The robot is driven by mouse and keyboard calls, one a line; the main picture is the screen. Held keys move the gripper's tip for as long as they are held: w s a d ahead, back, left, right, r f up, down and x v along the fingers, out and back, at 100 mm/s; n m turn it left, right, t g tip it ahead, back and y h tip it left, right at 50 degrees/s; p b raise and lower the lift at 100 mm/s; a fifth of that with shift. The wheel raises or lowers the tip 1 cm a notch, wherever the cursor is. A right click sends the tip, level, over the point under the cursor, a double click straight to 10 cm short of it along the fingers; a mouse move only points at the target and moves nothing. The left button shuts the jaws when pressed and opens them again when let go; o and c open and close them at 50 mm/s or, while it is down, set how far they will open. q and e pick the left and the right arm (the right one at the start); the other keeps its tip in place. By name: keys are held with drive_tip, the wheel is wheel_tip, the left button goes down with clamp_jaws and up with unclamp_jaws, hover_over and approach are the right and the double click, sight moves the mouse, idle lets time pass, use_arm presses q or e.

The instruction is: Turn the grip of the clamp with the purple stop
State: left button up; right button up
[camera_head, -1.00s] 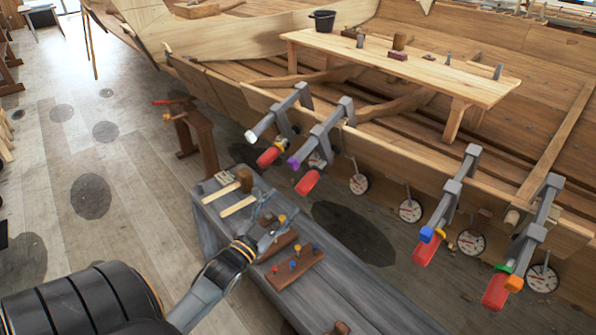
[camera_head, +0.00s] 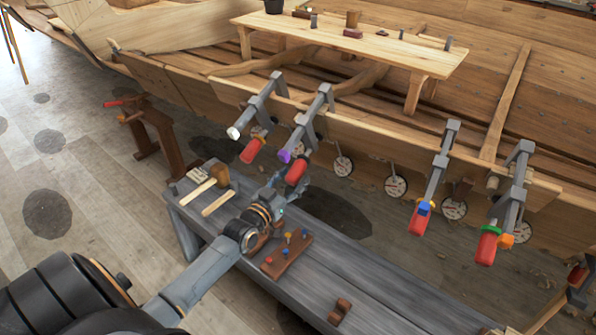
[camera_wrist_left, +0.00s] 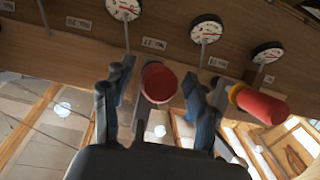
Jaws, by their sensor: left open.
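The clamp with the purple stop (camera_head: 285,155) hangs on the hull plank, with its red grip (camera_head: 297,171) at the lower end. My left gripper (camera_head: 280,184) is just below that grip. In the left wrist view a red grip (camera_wrist_left: 159,83) shows end-on between the two open fingers (camera_wrist_left: 158,97), with a gap on each side. The purple stop does not show in that view. My right gripper is not in view.
The clamp with the white stop (camera_head: 234,133) hangs close at left. Clamps with a blue stop (camera_head: 424,206) and an orange stop (camera_head: 506,241) hang farther right. Dial gauges (camera_head: 343,165) line the hull. A grey bench (camera_head: 345,275) with mallets and a peg block stands below.

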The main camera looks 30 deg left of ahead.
sight(298, 171)
use_arm(q)
drive_tip(key=shift+w, duration=1.65)
drive_tip(key=c, duration=1.2)
drive_tip(key=shift+r+m+y+p, duration=0.15)
drive_tip(key=shift+m+y+p, duration=0.2)
drive_tip(key=shift+p, duration=0.35)
drive_tip(key=shift+a+m+y+p, duration=0.15)
drive_tip(key=shift+m+y+p, duration=0.5)
drive_tip(key=shift+p, duration=0.05)
drive_tip(key=shift+a+m+y, duration=0.1)
drive_tip(key=shift+m+y, duration=0.5)
drive_tip(key=shift+a+m+y+b, duration=0.15)
drive_tip(key=shift+m+y+b, duration=0.25)
drive_tip(key=shift+m+y, duration=0.5)
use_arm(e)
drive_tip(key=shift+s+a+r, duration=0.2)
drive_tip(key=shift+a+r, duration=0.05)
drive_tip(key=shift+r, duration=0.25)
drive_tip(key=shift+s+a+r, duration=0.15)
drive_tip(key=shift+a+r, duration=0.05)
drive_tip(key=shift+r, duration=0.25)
use_arm(q)
drive_tip(key=shift+s, duration=0.1)
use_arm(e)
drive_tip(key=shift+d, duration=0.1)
